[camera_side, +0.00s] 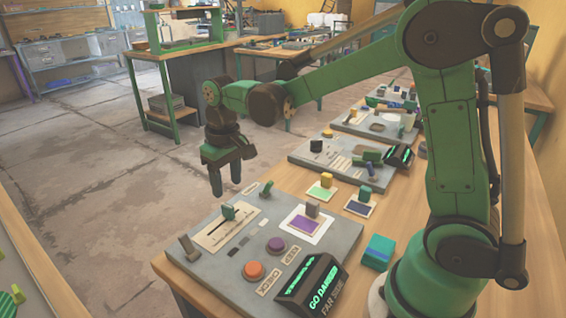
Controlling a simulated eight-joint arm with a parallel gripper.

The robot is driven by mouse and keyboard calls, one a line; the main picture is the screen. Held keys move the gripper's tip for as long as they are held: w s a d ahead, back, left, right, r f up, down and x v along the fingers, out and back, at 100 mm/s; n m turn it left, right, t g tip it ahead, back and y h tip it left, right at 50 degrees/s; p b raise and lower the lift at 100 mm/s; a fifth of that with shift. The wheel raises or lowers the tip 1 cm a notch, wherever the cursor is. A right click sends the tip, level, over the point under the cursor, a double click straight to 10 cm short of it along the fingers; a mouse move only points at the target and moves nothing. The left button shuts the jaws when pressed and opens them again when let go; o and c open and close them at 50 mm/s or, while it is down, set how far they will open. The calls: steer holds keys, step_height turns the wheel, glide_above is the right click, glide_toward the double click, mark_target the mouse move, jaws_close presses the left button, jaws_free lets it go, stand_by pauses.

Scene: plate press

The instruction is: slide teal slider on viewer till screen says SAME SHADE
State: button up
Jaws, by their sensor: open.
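The viewer is a grey panel (215,268) at the near end of the wooden bench. Its teal slider (228,212) stands upright in a slot on a cream plate (213,238), towards the slot's far end. The small screen (312,284) at the panel's near right corner glows green. It seems to read GO DARKER, with FAR and unclear letters on the body below. A purple patch (303,224) in a white frame lies on the panel. My gripper (226,187) is open and empty, pointing down above and beyond the slider, apart from it.
An orange button (254,270), a purple button (276,245) and a grey lever (187,247) are on the panel. A green card (321,193), a dark blue card (358,208) and a teal block (378,250) lie nearby. More panels stand farther along the bench.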

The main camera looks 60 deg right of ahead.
mark_target(227, 206)
steer(key=shift+w+f+g, duration=0.3)
steer(key=shift+w+f, duration=0.15)
steer(key=shift+f, duration=3.15)
jaws_close()
